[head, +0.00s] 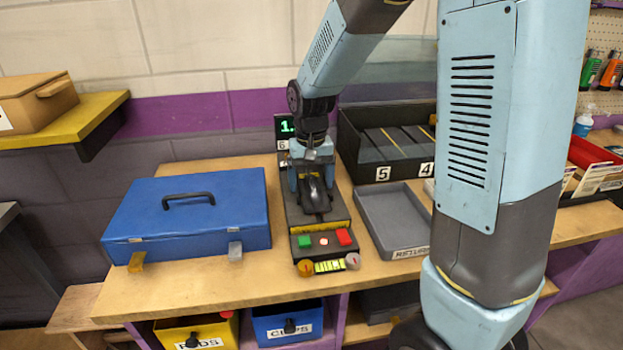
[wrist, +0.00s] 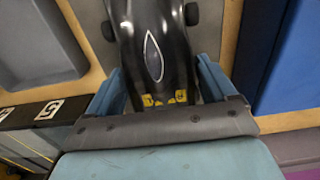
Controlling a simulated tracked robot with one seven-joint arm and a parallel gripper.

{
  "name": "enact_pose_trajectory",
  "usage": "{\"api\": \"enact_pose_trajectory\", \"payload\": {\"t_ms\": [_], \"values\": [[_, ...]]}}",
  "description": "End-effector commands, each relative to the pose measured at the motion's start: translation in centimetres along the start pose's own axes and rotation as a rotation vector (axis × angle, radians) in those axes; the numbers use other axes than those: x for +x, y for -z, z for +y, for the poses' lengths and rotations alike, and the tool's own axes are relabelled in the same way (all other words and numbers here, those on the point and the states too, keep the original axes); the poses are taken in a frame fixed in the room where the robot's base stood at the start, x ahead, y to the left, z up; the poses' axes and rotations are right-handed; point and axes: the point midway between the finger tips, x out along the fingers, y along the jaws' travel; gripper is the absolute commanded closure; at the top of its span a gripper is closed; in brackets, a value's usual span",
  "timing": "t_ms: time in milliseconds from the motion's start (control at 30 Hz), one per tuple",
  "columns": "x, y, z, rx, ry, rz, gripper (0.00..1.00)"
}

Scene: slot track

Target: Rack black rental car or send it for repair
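The black car (head: 313,194) sits on the black track unit (head: 293,215), with its nose toward the front of the bench. In the wrist view the car (wrist: 153,50) shows its glossy back, a pale pointed oval and yellow marks. My gripper (head: 312,182) is down over the car, one finger on each side. In the wrist view the gripper's fingers (wrist: 158,82) flank the body closely; whether they press on it is unclear.
A blue case (head: 190,212) fills the bench left of the track. The unit's front has green (head: 304,241) and red (head: 344,237) buttons and a lit gauge. A display (head: 286,128) stands behind. Below are a yellow bin (head: 215,332) and a blue CLIPS bin (head: 288,309).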

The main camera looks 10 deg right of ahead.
Motion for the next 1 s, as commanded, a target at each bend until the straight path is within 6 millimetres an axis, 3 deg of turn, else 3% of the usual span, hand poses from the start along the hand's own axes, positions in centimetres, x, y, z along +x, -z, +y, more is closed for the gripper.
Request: {"api": "enact_pose_trajectory", "payload": {"t_ms": [133,500,1000], "values": [[0.0,0.0,0.0,0.000,0.000,0.000,0.00],[-0.2,0.0,-0.1,-0.001,0.000,0.000,0.00],[-9.4,0.2,-0.3,-0.002,0.001,0.004,0.00]]}}
